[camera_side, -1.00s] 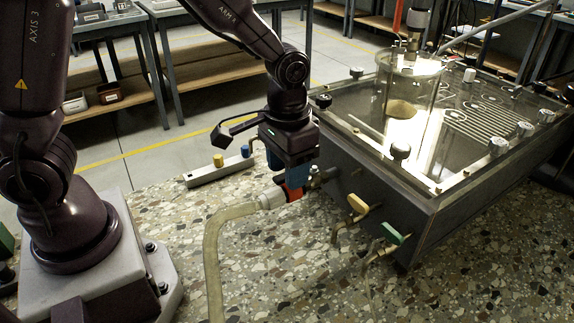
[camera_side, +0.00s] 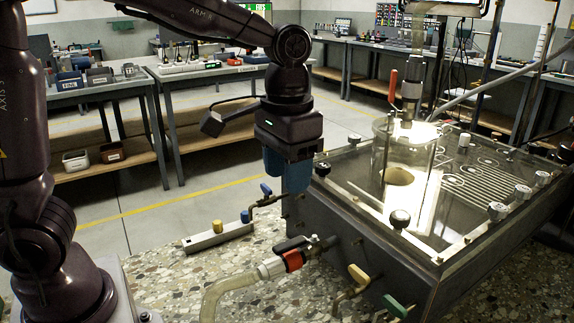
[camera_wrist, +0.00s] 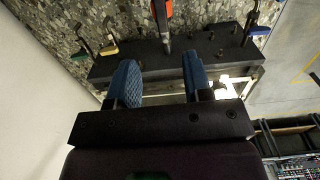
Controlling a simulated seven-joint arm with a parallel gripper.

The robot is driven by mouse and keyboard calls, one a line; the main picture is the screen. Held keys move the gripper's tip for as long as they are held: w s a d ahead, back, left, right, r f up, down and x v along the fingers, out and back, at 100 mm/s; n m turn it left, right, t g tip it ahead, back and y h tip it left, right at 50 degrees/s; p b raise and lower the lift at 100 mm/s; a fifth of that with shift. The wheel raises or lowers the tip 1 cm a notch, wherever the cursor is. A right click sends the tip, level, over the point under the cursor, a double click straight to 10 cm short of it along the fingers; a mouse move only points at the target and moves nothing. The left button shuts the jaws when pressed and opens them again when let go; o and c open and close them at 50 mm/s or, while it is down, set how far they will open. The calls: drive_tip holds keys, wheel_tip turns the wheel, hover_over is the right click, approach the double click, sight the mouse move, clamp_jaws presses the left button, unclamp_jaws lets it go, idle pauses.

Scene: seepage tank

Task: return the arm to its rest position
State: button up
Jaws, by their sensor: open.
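My gripper (camera_side: 287,176) hangs pointing down above the left side of the dark seepage tank (camera_side: 350,218) in the side view. In the wrist view its two blue fingers (camera_wrist: 159,84) stand apart with nothing between them. Below it, a hose (camera_side: 228,292) ends in a coupling with an orange-red ring (camera_side: 293,261), joined to the tank's front wall under a black-handled valve (camera_side: 290,243). The gripper is clear of the coupling. In the wrist view the red part (camera_wrist: 162,14) lies beyond the fingertips.
Blue (camera_side: 266,189), yellow (camera_side: 359,274) and green (camera_side: 394,305) valve handles stick out from the tank. A grey bar with yellow and blue knobs (camera_side: 217,238) lies on the speckled top. A clear cylinder (camera_side: 405,160) rises from the tank lid. Open space lies behind my gripper.

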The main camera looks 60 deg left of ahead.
drive_tip(key=shift+r, duration=0.3)
drive_tip(key=s+a+r+t, duration=0.1)
drive_tip(key=s+a+t, duration=0.1)
drive_tip(key=s, duration=0.4)
drive_tip(key=s+a+r+t, duration=0.1)
drive_tip(key=s+a+t, duration=0.2)
drive_tip(key=s, duration=0.4)
drive_tip(key=shift+s+a+r+t, duration=0.25)
drive_tip(key=shift+a+r+t, duration=0.05)
drive_tip(key=shift+a, duration=0.2)
